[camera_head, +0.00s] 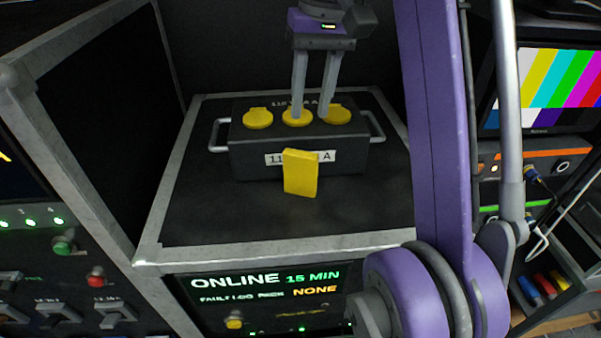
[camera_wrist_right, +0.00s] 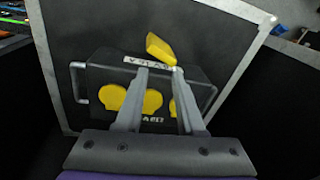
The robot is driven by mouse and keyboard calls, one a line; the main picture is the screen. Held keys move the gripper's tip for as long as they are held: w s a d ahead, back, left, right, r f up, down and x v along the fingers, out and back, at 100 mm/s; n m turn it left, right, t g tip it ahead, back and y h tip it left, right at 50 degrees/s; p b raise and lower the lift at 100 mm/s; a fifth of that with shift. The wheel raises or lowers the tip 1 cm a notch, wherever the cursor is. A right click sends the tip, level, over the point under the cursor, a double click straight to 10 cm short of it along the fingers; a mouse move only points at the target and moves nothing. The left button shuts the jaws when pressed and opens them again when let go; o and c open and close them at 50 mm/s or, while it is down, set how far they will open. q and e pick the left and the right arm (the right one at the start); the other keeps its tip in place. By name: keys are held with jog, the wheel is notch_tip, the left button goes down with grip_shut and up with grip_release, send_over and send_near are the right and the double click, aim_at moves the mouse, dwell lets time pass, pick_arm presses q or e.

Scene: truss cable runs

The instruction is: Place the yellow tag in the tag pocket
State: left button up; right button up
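The yellow tag (camera_head: 301,173) is a flat block standing nearly upright, slightly tilted, at the front of a dark box. It partly covers the box's white label and also shows in the right wrist view (camera_wrist_right: 160,48). I cannot make out a separate tag pocket or tell what holds the tag up. My right gripper (camera_head: 310,114) is over the box top, behind the tag. Its two fingers point down, apart, with nothing between them; they show in the right wrist view too (camera_wrist_right: 161,70). My left gripper is not in view.
The dark box (camera_head: 245,155) has yellow round caps (camera_head: 258,118) on top and metal side handles (camera_head: 217,136). It sits on a black case top with a metal rim (camera_head: 230,255). Bare surface lies in front. A control panel (camera_head: 75,265) is at left, a colour-bar monitor (camera_head: 560,85) at right.

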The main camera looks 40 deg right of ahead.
aim_at(300, 152)
jog(key=n, duration=0.5)
jog(key=shift+f+n, duration=0.15)
jog(key=shift+n, duration=0.15)
jog(key=n, duration=0.5)
jog(key=shift+f+n, duration=0.15)
jog(key=shift+n, duration=0.25)
jog(key=f+b, duration=0.2)
jog(key=f, duration=0.3)
jog(key=shift+w+a+b, duration=0.2)
jog(key=shift+w+b, duration=0.05)
jog(key=shift+b, duration=0.15)
jog(key=shift+s+f, duration=0.15)
jog(key=shift+s, duration=0.05)
jog(key=f, duration=0.1)
jog(key=f+b, duration=0.1)
jog(key=w+f, duration=0.1)
jog(key=f, duration=0.1)
jog(key=shift+w+a+f+b, duration=0.1)
jog(key=shift+a+b, duration=0.25)
jog(key=shift+s+f, duration=0.3)
jog(key=shift+f, duration=0.2)
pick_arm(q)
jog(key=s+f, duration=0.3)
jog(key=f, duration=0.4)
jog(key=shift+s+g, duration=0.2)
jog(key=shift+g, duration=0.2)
pick_arm(e)
jog(key=shift+w, duration=0.15)
